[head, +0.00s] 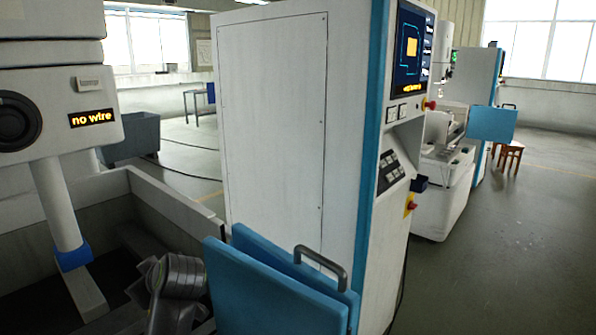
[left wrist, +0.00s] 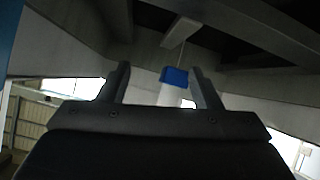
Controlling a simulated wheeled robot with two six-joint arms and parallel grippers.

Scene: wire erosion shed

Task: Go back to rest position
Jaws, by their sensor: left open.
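My left gripper (head: 138,280) shows low in the head view, inside the grey-walled tank of the wire erosion machine. Its fingers are small and dark there. In the left wrist view the two fingers of my left gripper (left wrist: 160,69) stand apart with nothing held between them. A blue end piece (left wrist: 174,77) of the machine's white column appears beyond the gap, apart from the fingers. The same blue end piece (head: 74,257) is left of my gripper in the head view. My right gripper is in neither view.
The tank wall (head: 170,205) rises behind my left gripper. Blue door panels (head: 270,290) with a grey handle (head: 322,264) stand close on its right. A tall white cabinet (head: 275,130) is behind them. The machine head shows "no wire" (head: 93,118). Open floor (head: 500,260) lies at the right.

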